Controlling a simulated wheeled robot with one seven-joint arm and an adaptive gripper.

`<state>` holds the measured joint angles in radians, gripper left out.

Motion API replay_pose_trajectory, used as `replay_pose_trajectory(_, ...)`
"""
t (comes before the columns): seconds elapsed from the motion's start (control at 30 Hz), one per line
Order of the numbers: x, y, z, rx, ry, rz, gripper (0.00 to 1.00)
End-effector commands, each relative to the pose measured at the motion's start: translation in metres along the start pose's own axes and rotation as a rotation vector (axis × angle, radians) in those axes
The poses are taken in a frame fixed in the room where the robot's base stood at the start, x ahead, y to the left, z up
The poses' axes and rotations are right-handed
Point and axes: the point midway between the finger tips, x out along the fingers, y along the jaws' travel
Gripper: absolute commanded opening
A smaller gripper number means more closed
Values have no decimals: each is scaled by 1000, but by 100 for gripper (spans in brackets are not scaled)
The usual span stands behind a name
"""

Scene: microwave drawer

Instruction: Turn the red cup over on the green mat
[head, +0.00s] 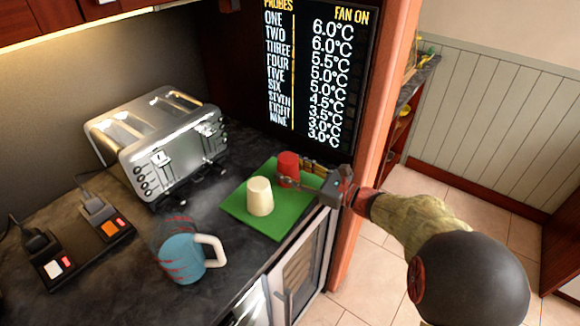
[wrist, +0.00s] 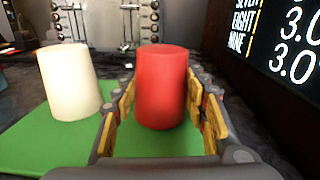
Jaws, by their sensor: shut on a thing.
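The red cup (head: 288,167) stands about upright at the far right part of the green mat (head: 238,203). It also shows in the middle of the wrist view (wrist: 162,85). My gripper (head: 299,178) reaches in from the right, with its yellow-padded fingers on both sides of the cup, shut on it. In the wrist view the fingers (wrist: 163,112) flank the cup's lower half. The cup's base is partly hidden, and I cannot tell whether it touches the mat. I cannot clearly tell which end of it is open.
A cream cup (head: 260,196) stands on the mat, left of the red cup and apart from it. A blue mug (head: 180,257), a toaster (head: 160,140) and a black socket box (head: 82,250) are on the dark counter. A dark temperature display (head: 318,80) rises behind the mat.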

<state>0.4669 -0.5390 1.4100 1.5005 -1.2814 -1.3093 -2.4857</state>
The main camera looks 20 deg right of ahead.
Motion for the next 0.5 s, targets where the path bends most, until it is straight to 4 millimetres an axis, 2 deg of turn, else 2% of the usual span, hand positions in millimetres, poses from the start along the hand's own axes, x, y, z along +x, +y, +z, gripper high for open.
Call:
replay_pose_trajectory(0.27, 0, 0, 0, -1, -1, 0, 13)
replay_pose_trajectory(0.3, 0, 0, 0, -1, -1, 0, 45)
replay_pose_trajectory(0.5, 0, 0, 0, -1, -1, 0, 57)
